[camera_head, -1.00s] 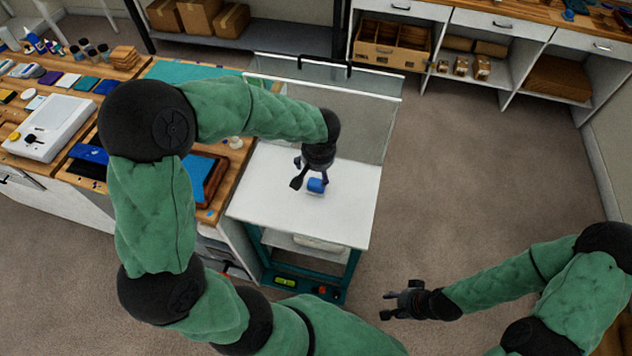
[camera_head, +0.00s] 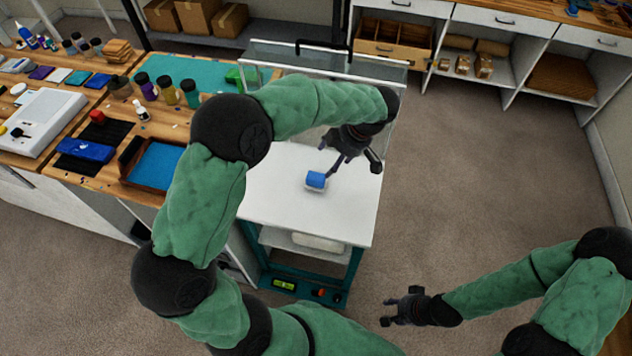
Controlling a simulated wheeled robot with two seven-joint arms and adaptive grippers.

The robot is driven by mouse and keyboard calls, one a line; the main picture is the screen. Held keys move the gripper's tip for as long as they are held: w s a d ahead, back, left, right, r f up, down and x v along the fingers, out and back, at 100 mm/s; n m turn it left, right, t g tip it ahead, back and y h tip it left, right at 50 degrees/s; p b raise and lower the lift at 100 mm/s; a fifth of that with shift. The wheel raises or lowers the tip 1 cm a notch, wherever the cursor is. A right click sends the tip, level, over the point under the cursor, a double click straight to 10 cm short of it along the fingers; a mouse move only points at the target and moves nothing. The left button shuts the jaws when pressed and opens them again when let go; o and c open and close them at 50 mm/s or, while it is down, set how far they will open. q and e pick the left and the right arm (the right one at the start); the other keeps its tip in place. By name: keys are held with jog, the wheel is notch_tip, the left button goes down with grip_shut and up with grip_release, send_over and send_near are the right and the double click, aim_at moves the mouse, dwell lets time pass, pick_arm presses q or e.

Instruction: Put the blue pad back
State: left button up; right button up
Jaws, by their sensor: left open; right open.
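A small blue pad-like block (camera_head: 316,180) with a pale underside sits on the white top of a cart (camera_head: 285,215). My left gripper (camera_head: 353,172) is open and empty over the cart top, just right of the block. One finger is close to the block's right side; I cannot tell if it touches. My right gripper (camera_head: 390,310) is open and empty at the lower right, over the floor. A row of flat coloured pads lies on the wooden bench, with a blue one (camera_head: 98,81) at its right end.
A clear screen with a dark handle (camera_head: 323,47) stands at the cart's back. The bench (camera_head: 110,175) at left holds several jars, a blue-lined tray (camera_head: 155,165), a blue packet (camera_head: 86,150) and a white device (camera_head: 42,122). The cart top around the block is mostly clear.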

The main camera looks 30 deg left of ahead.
aim_at(321, 174)
pick_arm(q)
jog(key=b+x, duration=0.1)
jog(key=x, duration=0.4)
jog(key=shift+a+f, duration=0.1)
jog(key=shift+f, duration=0.25)
jog(key=b+x, duration=0.2)
jog(key=x, duration=0.3)
jog(key=shift+w, duration=0.15)
jog(key=c, duration=1.3)
